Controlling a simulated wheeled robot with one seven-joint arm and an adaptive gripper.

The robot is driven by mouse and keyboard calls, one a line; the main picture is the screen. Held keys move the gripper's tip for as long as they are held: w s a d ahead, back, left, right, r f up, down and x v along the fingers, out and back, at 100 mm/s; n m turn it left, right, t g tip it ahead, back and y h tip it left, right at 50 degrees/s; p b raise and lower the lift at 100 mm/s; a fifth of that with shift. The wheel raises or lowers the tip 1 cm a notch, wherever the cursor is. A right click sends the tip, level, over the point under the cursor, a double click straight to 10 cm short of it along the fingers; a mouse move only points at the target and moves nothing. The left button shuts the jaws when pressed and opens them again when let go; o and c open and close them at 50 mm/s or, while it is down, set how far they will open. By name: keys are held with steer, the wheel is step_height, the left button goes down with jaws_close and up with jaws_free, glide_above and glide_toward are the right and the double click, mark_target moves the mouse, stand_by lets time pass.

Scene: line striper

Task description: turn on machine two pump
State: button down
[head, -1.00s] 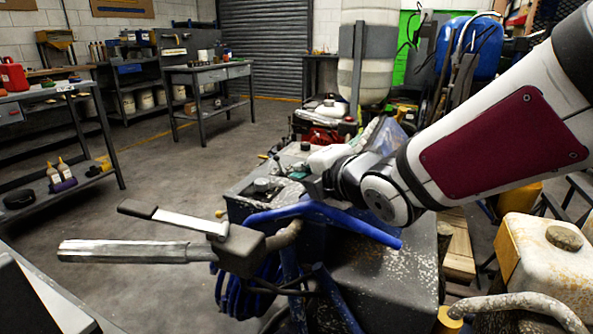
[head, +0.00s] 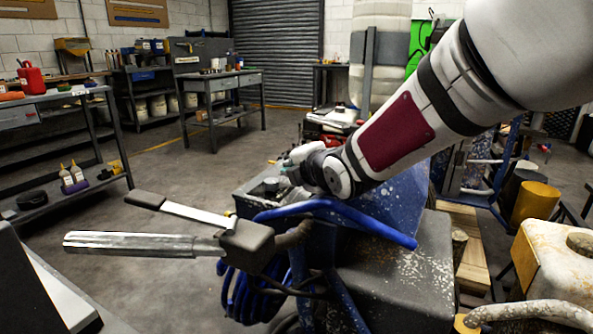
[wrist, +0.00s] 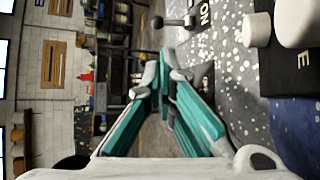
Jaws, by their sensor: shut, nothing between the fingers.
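The line striper (head: 405,200), a worn blue and grey machine with white paint specks, stands in front of me. In the wrist view its speckled panel (wrist: 222,75) is on the right. A toggle switch (wrist: 173,22) with a dark ball end sticks out there beside a white ON label (wrist: 204,14). My gripper (wrist: 164,62) has teal fingers and is shut and empty, its tips below the toggle in that picture and seemingly apart from it. In the head view my arm hides most of the panel and my gripper.
A white knob (wrist: 257,30) on a dark plate is at the wrist view's upper right. A handlebar with a grey grip (head: 130,244) and lever (head: 180,209) juts left, near a blue tube (head: 340,212). Open floor (head: 170,185) lies left, towards workbenches (head: 222,84).

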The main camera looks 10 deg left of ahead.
mark_target(279, 178)
steer(key=b+x, duration=0.1)
steer(key=x, duration=0.7)
steer(key=shift+w+a+b, duration=0.1)
steer(key=shift+a+b, duration=0.05)
steer(key=shift+b, duration=0.15)
